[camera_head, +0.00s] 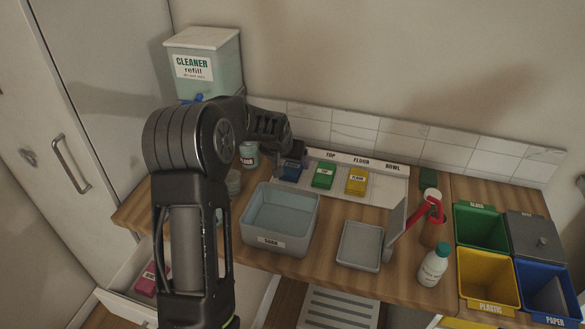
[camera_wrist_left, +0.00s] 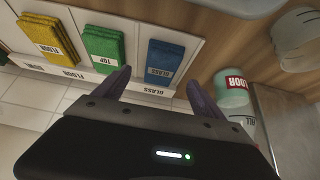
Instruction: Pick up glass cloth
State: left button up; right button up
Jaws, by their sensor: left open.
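My left gripper (camera_head: 291,152) is over the back of the counter at the cloth. In the left wrist view its two fingers (camera_wrist_left: 158,84) are apart, with the cloth just beyond their tips and nothing visible between them. I cannot tell whether the fingers touch it. My right gripper is not in view.
A green cloth (camera_head: 324,176) and a yellow cloth (camera_head: 357,181) lie right of the blue one. A labelled jar (camera_head: 249,154) stands close left. A grey basin (camera_head: 261,240) and grey tray (camera_head: 359,255) are in front. Coloured bins (camera_head: 487,281) stand at the right.

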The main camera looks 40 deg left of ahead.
aim_at(292, 166)
pick_arm(q)
jog(key=shift+f, duration=0.1)
jog(key=shift+w+a+f+p, duration=0.1)
jog(key=shift+w+f+p, duration=0.15)
jog(key=shift+p, duration=0.15)
jog(key=p+x, duration=0.1)
jog(key=x, duration=0.2)
jog(key=shift+w+a+f, duration=0.15)
jog(key=shift+w+f, duration=0.25)
jog(key=shift+f, duration=0.2)
jog(key=shift+c, duration=0.4)
jog(key=c, duration=1.4)
